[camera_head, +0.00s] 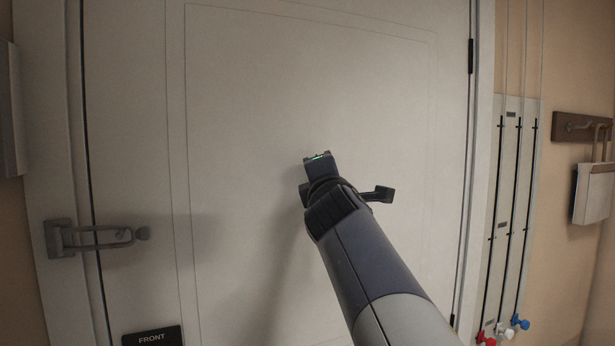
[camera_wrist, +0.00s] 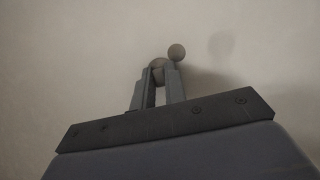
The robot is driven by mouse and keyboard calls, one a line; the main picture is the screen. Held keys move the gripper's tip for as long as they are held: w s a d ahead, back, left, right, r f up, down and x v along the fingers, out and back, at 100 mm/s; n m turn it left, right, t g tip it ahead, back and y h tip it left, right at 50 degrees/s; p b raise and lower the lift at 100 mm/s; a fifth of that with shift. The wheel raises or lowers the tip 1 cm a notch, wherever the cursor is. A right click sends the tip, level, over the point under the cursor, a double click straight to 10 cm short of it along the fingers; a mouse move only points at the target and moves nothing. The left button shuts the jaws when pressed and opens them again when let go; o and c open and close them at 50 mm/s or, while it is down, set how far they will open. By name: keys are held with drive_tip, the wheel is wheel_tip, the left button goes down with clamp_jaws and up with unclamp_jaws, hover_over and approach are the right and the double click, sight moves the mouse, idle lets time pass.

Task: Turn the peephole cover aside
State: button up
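In the wrist view, a small round grey piece (camera_wrist: 157,64) shows at the fingertips of my gripper (camera_wrist: 158,71), with a round grey knob (camera_wrist: 176,52) up and to its right. These look like the peephole cover and its knob on the pale door. The knob is outside the right finger, not between the fingers. The two fingers stand apart with a narrow gap. Whether either finger touches the cover is unclear. In the head view, my wrist is in front of the door's (camera_head: 250,130) middle and hides the cover and the fingertips.
A grey door guard (camera_head: 100,238) is at the door's left edge. A black sign reading FRONT (camera_head: 152,337) shows at the bottom. On the right are a panel with cords and coloured knobs (camera_head: 515,200) and a wall hook rack (camera_head: 580,127) with a hanging box (camera_head: 592,195).

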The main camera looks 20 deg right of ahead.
drive_tip(key=o, duration=0.5)
drive_tip(key=b+v, duration=0.2)
drive_tip(key=v, duration=0.8)
drive_tip(key=shift+s+a, duration=0.2)
drive_tip(key=shift+s, duration=0.15)
drive_tip(key=p+x, duration=0.1)
drive_tip(key=x, duration=1)
drive_tip(key=shift+d+f+p, duration=0.1)
drive_tip(key=shift+f+p, duration=0.05)
drive_tip(key=shift+p, duration=0.25)
drive_tip(key=shift+s, duration=0.15)
